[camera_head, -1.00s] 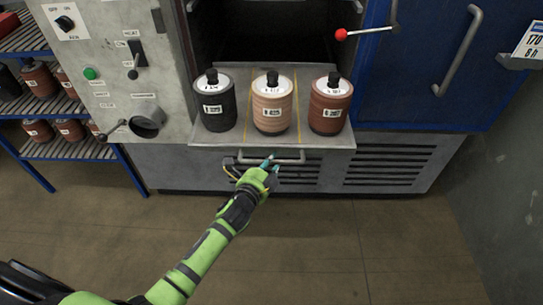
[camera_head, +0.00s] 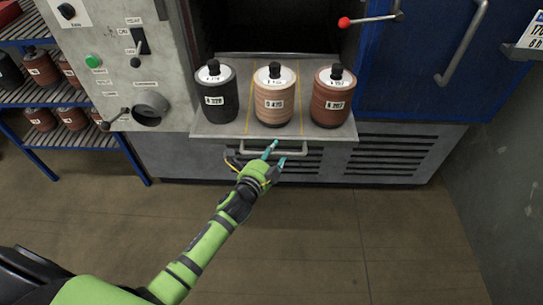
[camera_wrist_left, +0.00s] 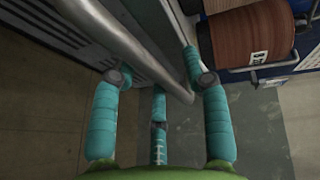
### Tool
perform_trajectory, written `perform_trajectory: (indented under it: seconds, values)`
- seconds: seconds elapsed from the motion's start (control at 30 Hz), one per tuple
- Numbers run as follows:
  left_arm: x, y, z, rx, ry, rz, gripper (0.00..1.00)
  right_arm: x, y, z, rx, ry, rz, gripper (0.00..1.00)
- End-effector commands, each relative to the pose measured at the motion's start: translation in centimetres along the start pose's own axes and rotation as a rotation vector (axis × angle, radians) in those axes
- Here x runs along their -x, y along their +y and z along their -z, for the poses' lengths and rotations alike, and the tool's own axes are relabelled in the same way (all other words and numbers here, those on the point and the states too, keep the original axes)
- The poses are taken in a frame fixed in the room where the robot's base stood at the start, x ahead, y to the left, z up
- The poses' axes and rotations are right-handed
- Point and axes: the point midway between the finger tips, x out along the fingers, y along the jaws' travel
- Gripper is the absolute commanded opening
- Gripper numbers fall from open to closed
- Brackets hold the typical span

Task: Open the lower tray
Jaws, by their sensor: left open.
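The lower tray's metal bar handle (camera_head: 298,153) is on the slatted front under the machine's grey shelf. It also shows as a thick diagonal bar in the left wrist view (camera_wrist_left: 125,42). My left gripper (camera_head: 276,155) is open at the handle's middle, in front of the slatted panel. In the left wrist view, the bar crosses the space between my spread teal fingers (camera_wrist_left: 155,70); I cannot tell whether they touch it. The tray's inside is hidden. My right gripper is not in view.
A blue door (camera_head: 425,70) is at the right, a rack (camera_head: 75,142) at the left. The floor in front is clear.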

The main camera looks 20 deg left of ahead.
Motion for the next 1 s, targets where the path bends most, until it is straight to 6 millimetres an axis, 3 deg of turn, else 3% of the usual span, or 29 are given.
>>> perform_trajectory:
  seconds: [0.17, 0.6, 0.8, 1.0]
  values:
    - [1.3, 0.1, -0.1, -0.002, 0.0, -0.002, 0.46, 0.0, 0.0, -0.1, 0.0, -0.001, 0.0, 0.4]
    - [9.9, 0.1, 0.0, 0.001, 0.0, -0.003, 0.46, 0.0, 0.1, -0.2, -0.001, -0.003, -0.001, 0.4]
    - [11.8, 0.0, -0.1, 0.0, -0.001, -0.001, 0.46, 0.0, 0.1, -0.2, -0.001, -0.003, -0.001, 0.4]
    - [12.0, 0.0, -0.1, 0.0, -0.001, 0.0, 0.46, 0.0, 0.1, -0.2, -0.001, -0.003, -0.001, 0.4]
